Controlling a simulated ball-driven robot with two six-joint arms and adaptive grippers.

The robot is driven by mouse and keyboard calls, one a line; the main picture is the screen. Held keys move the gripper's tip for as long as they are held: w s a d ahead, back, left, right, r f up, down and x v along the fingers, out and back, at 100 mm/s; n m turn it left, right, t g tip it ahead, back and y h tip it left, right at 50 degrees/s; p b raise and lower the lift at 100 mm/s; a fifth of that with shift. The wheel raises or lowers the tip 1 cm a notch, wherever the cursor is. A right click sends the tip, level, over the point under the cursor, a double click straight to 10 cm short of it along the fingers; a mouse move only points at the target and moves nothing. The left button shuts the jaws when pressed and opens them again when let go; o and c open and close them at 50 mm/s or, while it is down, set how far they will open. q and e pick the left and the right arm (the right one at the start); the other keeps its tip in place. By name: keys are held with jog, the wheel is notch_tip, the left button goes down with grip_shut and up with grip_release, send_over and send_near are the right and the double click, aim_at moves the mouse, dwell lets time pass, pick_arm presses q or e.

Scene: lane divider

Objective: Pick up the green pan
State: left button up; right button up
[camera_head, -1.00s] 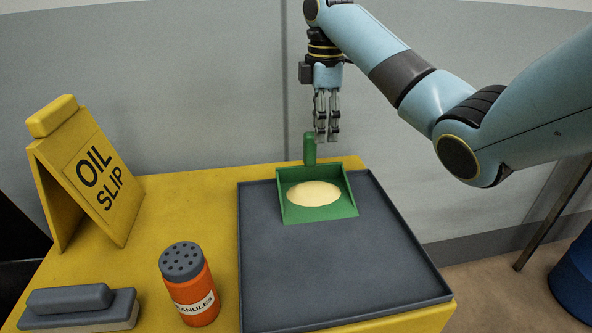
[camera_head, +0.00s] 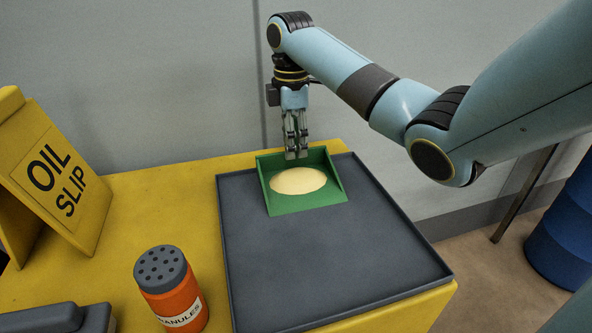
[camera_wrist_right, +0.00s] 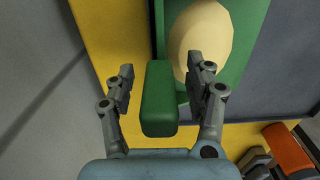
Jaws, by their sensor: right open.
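The green pan (camera_head: 312,203) sits at the back of a dark grey tray on the yellow table and holds a pale cream heap (camera_head: 298,181). My right gripper (camera_head: 296,156) points down at the pan's back edge and hides the handle in the head view. In the right wrist view the green handle (camera_wrist_right: 159,98) stands between the two open fingers of the right gripper (camera_wrist_right: 160,80), with a gap on each side. My left gripper is not in view.
The dark grey tray (camera_head: 330,265) has free room in front of the pan. On the yellow table (camera_head: 150,205) stand an orange granules shaker (camera_head: 176,298), a yellow OIL SLIP sign (camera_head: 60,180) and a grey block (camera_head: 50,318). A blue barrel (camera_head: 562,235) stands at right.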

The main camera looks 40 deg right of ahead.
notch_tip(320, 180, down, 2)
jog(key=shift+f, duration=0.1)
jog(key=c, duration=0.5)
grip_shut()
